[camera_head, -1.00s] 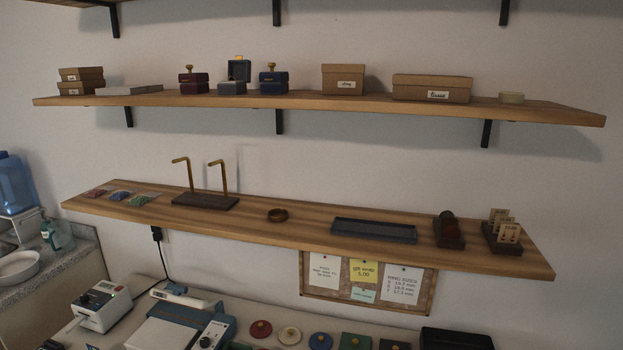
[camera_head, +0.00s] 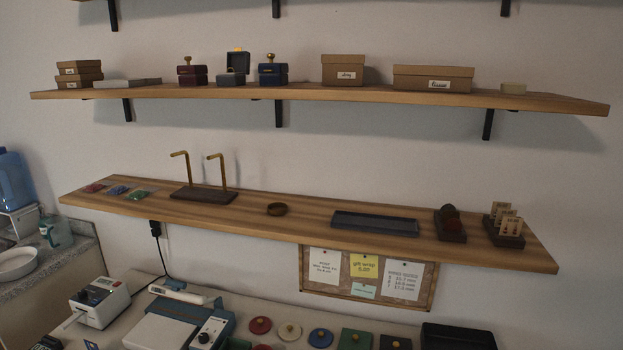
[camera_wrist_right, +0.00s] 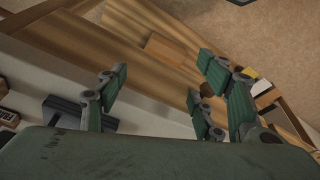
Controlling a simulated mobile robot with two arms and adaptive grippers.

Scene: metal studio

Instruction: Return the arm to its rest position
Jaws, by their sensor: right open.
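My right gripper (camera_wrist_right: 155,88) shows in the right wrist view with its green fingers spread apart. Nothing is between them. Past the fingers are wooden surfaces and a small light-brown block-like shape (camera_wrist_right: 168,50), which I cannot identify for sure. Neither arm nor gripper shows in the head view, and my left gripper is in no frame.
Below are a label printer (camera_head: 100,302), a pinboard (camera_head: 430,290) and a black tray (camera_head: 457,337).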

